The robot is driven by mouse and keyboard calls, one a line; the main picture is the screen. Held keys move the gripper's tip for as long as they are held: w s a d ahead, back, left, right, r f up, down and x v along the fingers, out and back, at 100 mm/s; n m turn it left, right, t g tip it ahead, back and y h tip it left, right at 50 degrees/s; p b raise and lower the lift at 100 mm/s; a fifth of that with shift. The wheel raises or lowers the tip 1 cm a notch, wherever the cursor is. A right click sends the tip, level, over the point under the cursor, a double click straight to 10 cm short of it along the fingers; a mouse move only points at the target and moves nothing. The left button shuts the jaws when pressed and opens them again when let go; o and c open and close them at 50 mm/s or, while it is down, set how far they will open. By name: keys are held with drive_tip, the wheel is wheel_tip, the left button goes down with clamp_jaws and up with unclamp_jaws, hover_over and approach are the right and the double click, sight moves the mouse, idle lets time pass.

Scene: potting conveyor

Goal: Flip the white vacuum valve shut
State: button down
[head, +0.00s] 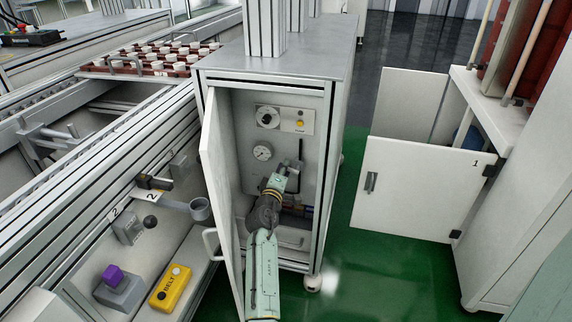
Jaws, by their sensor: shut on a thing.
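My gripper (293,165) reaches into the open grey cabinet (205,75), close to its inner panel (240,130). It is shut on a small part at the panel, which I take to be the white vacuum valve. The jaws and wrist hide this part, so its handle angle cannot be told. A round white gauge (262,152) sits on the panel just left of and above my gripper. Above it is a plate with a dark dial (268,117) and a yellow button (299,124).
The cabinet door (222,190) stands open close along the left of my arm. Another open white door (415,190) stands right, across clear green floor (345,240).

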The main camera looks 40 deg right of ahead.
drive_tip(key=shift+w+f+n+p, duration=0.15)
drive_tip(key=shift+f+n, duration=0.1)
drive_tip(key=shift+n, duration=0.5)
drive_tip(key=shift+s+f+n+p, duration=0.1)
drive_tip(key=shift+f+n+p, duration=0.1)
drive_tip(key=shift+n, duration=0.55)
drive_tip(key=c, duration=1.6)
unclamp_jaws()
drive_tip(key=shift+f, duration=0.1)
wheel_tip(320, 180, up, 10)
